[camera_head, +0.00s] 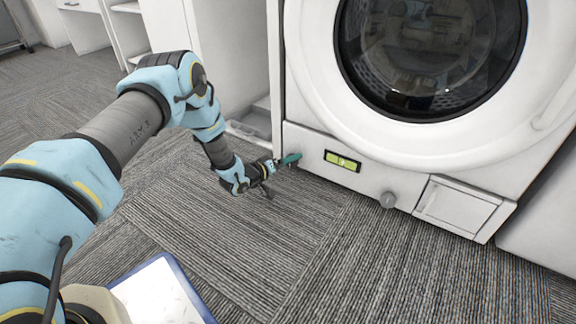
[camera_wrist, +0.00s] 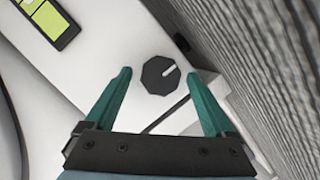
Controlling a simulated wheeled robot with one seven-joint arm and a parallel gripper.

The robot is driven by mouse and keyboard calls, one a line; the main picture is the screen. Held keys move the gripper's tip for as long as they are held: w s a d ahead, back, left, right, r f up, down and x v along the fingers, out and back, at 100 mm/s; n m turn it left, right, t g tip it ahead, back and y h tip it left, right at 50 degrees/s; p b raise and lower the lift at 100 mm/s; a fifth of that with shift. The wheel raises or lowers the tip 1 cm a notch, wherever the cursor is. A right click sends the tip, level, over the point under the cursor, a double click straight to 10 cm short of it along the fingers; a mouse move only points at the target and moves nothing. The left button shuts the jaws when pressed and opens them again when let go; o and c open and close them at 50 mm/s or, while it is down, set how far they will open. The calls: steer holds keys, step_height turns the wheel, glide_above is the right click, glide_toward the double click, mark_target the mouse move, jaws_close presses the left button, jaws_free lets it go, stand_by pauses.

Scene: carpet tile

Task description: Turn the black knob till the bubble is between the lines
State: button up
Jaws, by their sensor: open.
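The black knob (camera_wrist: 157,77) is a dark, many-sided dial with a white mark, on the white machine's lower front. The mark points right and slightly up in the wrist view. In the head view the knob is hidden behind my gripper (camera_head: 289,160). My gripper's teal fingers (camera_wrist: 160,74) are open, one on each side of the knob in the wrist view; I see no clear contact. The yellow-green bubble vial (camera_head: 342,161) is right of my gripper in the head view and partly cut off in the wrist view (camera_wrist: 46,18). The bubble's place is too small to tell.
The carpet (camera_head: 330,260) before the machine is clear.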

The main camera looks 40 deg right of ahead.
steer(key=shift+d, duration=0.1)
steer(key=shift+c, duration=0.3)
steer(key=c, duration=1.3)
steer(key=shift+m+p, duration=0.3)
steer(key=shift+p, duration=0.15)
steer(key=shift+s+r+m+t+y+p, duration=0.15)
steer(key=shift+m+t+y+p, duration=0.25)
steer(key=shift+m+t+p, duration=0.55)
steer(key=m+t+p, duration=0.1)
steer(key=m, duration=0.1)
steer(key=m+p, duration=0.2)
steer(key=shift+s+t+p, duration=0.2)
steer(key=shift+t+p, duration=0.1)
steer(key=shift+t, duration=0.05)
steer(key=m+t, duration=0.1)
steer(key=m+p, duration=0.1)
steer(key=m, duration=0.1)
steer(key=shift+s+d+f+t+y, duration=0.1)
steer(key=shift+f+t+y, duration=0.1)
steer(key=shift+t+y, duration=0.15)
steer(key=m+t, duration=0.2)
steer(key=m, duration=0.1)
steer(key=shift+f, duration=0.1)
steer(key=shift+m, duration=0.35)
